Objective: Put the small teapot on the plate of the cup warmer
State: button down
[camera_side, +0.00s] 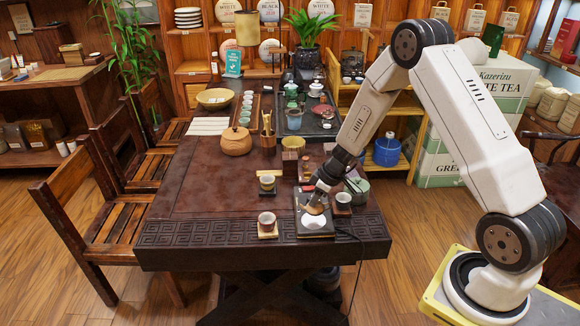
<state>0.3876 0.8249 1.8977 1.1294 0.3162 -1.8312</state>
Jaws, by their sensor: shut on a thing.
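My gripper (320,192) is shut on a small brown teapot (315,207) near the front right of the dark table. The teapot is small here and partly covered by the gripper, so its spout and handle are hard to tell. The cup warmer (301,226) is a flat dark slab with a round white plate (314,222). The teapot is over the back part of the plate and hides some of it. I cannot tell whether it touches the plate.
Cups on wooden coasters stand close by: one (267,220) left of the warmer, one (267,182) behind that, and one (343,200) to the right. A grey-green round container (358,187) stands behind right. A cable (352,236) runs off the table's front edge. The left tabletop is clear.

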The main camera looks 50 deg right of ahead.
jog(key=shift+w+f, duration=0.2)
jog(key=shift+f, duration=1.6)
jog(key=shift+c, duration=2)
grip_release()
jog(key=shift+f, duration=0.1)
jog(key=v, duration=1.2)
